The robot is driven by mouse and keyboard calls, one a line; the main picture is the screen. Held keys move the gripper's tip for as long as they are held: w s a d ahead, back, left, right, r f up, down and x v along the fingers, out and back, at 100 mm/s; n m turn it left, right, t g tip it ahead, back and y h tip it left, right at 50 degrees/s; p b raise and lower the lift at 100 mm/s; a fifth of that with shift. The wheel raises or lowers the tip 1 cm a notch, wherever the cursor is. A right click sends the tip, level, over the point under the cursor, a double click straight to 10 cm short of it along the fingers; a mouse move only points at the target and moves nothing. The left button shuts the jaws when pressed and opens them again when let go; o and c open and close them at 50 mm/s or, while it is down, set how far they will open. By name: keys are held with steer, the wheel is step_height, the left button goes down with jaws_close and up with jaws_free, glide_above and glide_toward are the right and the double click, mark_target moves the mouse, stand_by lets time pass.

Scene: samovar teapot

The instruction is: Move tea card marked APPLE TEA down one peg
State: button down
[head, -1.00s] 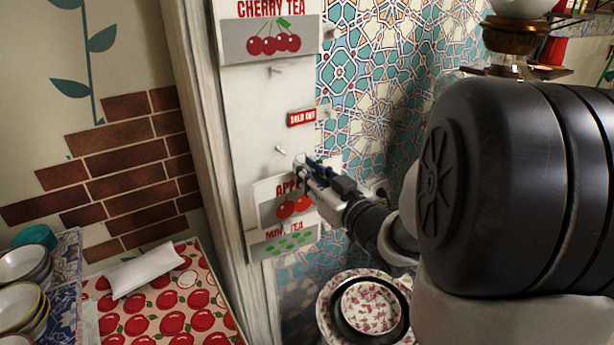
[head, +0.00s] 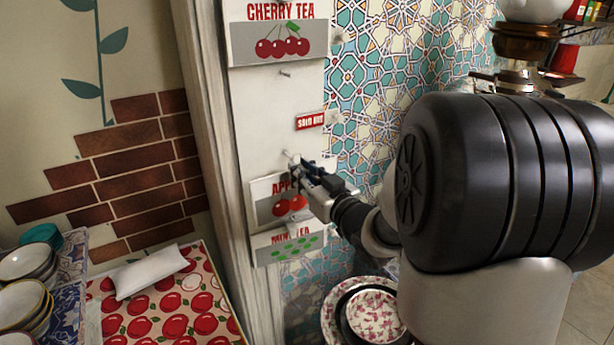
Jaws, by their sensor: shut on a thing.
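The APPLE TEA card (head: 270,208), white and grey with red apples, is against the white board (head: 268,120). It sits just above the MINT TEA card (head: 288,252) and touches or overlaps its top edge. My gripper (head: 297,165) is shut at the apple card's upper right, and its fingers and wrist hide part of the card's name and right side. The grip on the card's edge is partly hidden. A bare peg (head: 285,73) shows higher on the board, below the CHERRY TEA card (head: 278,42).
A red SOLD OUT tag (head: 310,121) hangs on the board above my gripper. Patterned plates (head: 372,312) stand below right. A table with an apple-print cloth (head: 200,322), a folded white napkin (head: 150,272) and stacked bowls (head: 25,265) is at lower left.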

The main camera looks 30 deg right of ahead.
steer(key=shift+w+a, duration=0.1)
steer(key=shift+w, duration=1.2)
steer(key=shift+w+f+b, duration=0.6)
steer(key=shift+w+b, duration=0.1)
steer(key=c, duration=1.4)
jaws_free()
steer(key=shift+o, duration=0.2)
